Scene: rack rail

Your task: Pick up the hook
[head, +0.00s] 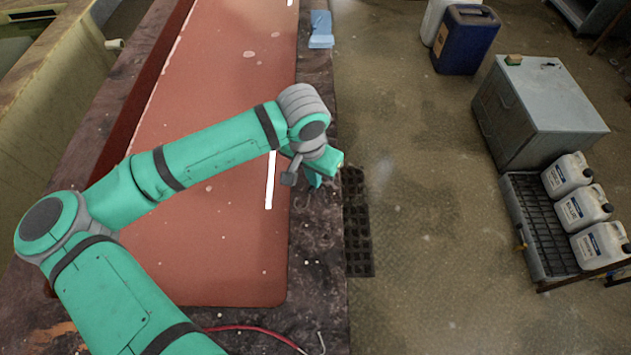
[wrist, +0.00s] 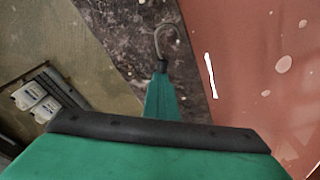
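The hook (wrist: 165,38) shows in the wrist view as a thin grey curved rod with a dark collar at its lower end. The collar meets the tip of my green gripper (wrist: 161,76), which appears shut on it, with the curved end pointing away from the fingers. One finger hides the other in this view. In the head view my gripper (head: 318,178) is over the dark strip at the right edge of the table, and I cannot make out the hook there.
A red mat (head: 225,235) covers most of the table (head: 312,270). A thin bent metal piece (head: 321,343) and a red cable (head: 255,329) are near the bottom. A blue item (head: 321,30) is at the far end.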

